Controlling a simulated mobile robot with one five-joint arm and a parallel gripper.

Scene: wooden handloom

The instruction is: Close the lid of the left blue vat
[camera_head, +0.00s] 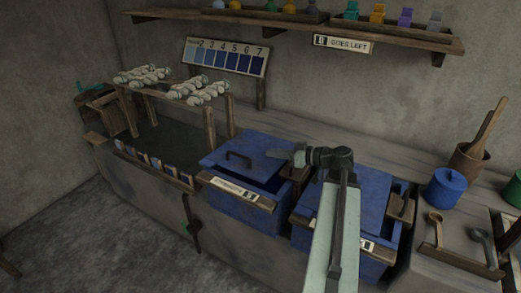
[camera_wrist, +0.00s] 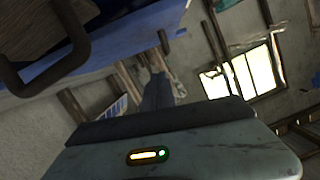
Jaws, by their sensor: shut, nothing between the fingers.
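The left blue vat (camera_head: 240,208) stands in the grey counter, with a numbered label on its front. Its blue lid (camera_head: 262,151) carries a dark curved handle (camera_head: 238,159). The lid sits tilted, and a dark gap shows between it and the vat's front right rim. My gripper (camera_head: 278,153) is shut and empty at the lid's right side, apart from the handle. I cannot tell whether it touches the lid. In the wrist view a dark handle (camera_wrist: 45,78) on a blue surface fills the upper left.
The right blue vat (camera_head: 376,205) stands close beside, partly hidden by my arm. A blue jar (camera_head: 446,188) and a wooden mortar (camera_head: 468,163) are further right. A wooden rack (camera_head: 208,128) with skeins is at the left. A shelf (camera_head: 300,22) runs along the wall above.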

